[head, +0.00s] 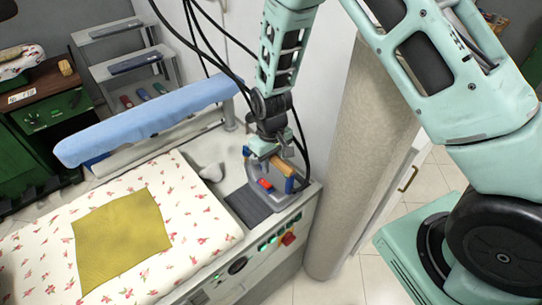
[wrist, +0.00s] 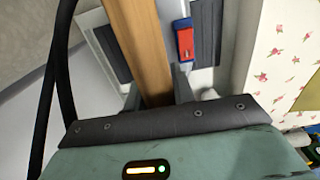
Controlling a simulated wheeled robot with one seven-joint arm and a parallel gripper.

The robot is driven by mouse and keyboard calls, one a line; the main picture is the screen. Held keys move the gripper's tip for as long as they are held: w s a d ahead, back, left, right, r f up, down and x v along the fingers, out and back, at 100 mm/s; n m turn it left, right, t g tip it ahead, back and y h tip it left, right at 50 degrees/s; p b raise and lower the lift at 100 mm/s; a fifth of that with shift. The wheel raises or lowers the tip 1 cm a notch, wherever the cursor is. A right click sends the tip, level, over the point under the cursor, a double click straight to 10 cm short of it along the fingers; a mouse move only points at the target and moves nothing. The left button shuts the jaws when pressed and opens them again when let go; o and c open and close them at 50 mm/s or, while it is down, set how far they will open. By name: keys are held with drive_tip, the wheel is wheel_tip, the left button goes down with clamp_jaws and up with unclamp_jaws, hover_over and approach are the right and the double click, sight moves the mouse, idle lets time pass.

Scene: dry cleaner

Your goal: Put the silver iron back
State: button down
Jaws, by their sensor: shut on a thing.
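The silver iron (head: 284,196) has a wooden handle and a red part on top. It is at the right end of the ironing table, over or beside a dark ribbed pad (head: 245,207). I cannot tell whether its base touches the surface. My gripper (head: 270,157) comes down from above and is shut on the iron's handle. In the wrist view the wooden handle (wrist: 141,45) runs between the fingers, with the red part (wrist: 184,40) beside it and dark ribbed patches on both sides. The fingers partly hide the handle in the head view.
A flowered ironing surface (head: 190,215) with a mustard cloth (head: 120,240) lies to the left. A blue padded arm (head: 150,120) is raised behind it. Black cables hang near my gripper. A control panel with a red knob (head: 288,239) faces front. A beige column (head: 365,150) stands right.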

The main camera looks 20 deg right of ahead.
sight(271, 176)
drive_tip(key=shift+f+p, duration=0.7)
drive_tip(key=shift+f, duration=1.25)
drive_tip(key=shift+f, duration=0.1)
drive_tip(key=c, duration=1.2)
unclamp_jaws()
drive_tip(key=shift+f, duration=0.15)
drive_tip(key=shift+o, duration=0.2)
wheel_tip(271, 176, up, 11)
drive_tip(key=b, duration=0.4)
drive_tip(key=shift+s+a+r, duration=0.15)
drive_tip(key=shift+r, duration=0.55)
drive_tip(key=s+a+r+n+y, duration=0.1)
drive_tip(key=s+a+r, duration=0.25)
drive_tip(key=s, duration=0.25)
drive_tip(key=s+a+r+n, duration=0.1)
drive_tip(key=s+a+r, duration=0.2)
drive_tip(key=s+r, duration=0.2)
drive_tip(key=s+r+n, duration=0.2)
drive_tip(key=s+r, duration=0.2)
drive_tip(key=s, duration=1)
drive_tip(key=shift+s, duration=0.15)
